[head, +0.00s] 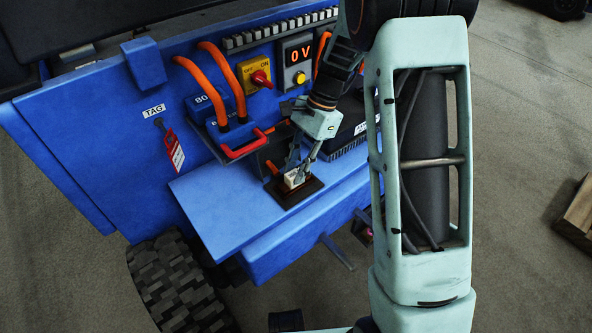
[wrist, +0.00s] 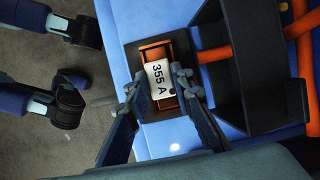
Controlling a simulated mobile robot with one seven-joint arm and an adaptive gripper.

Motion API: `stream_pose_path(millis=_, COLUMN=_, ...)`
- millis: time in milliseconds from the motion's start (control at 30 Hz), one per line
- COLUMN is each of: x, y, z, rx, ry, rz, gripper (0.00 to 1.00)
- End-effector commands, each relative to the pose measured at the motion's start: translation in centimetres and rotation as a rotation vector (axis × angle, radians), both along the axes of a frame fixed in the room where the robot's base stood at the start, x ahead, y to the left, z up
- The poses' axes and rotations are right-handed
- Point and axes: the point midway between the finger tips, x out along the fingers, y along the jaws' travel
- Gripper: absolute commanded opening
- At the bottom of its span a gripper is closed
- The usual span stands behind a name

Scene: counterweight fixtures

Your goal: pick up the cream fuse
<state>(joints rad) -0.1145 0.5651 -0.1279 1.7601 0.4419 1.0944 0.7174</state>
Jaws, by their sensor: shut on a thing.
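The cream fuse (wrist: 159,78), marked 355 A, sits between copper-coloured end clips on a dark base plate (wrist: 147,110) in the wrist view. In the head view the fuse (head: 293,180) shows as a small pale block on the dark plate (head: 301,195), on the blue shelf. My gripper (wrist: 160,86) comes from above with a finger on each side of the fuse, shut on it. In the head view my gripper (head: 297,168) partly covers the fuse. I cannot tell whether the fuse is lifted from its clips.
A dark open-sided box (wrist: 245,75) with orange cables stands right beside the plate. The blue shelf (head: 225,197) is clear to the left. Behind are a red-handled plug (head: 243,150), a yellow switch (head: 254,75), a 0 V display (head: 296,54) and a hanging red tag (head: 174,152).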

Motion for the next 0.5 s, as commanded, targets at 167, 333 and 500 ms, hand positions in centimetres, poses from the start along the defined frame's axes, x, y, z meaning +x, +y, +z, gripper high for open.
stream_pose_path(millis=167, x=0.1, y=0.0, z=3.1, rx=0.002, ry=-0.003, rz=-0.001, gripper=0.04)
stream_pose_path(millis=333, x=-2.4, y=-0.5, z=6.0, rx=0.003, ry=-0.004, rz=-0.001, gripper=0.04)
stream_pose_path(millis=500, x=-5.5, y=-1.1, z=9.3, rx=0.002, ry=-0.002, rz=-0.001, gripper=0.04)
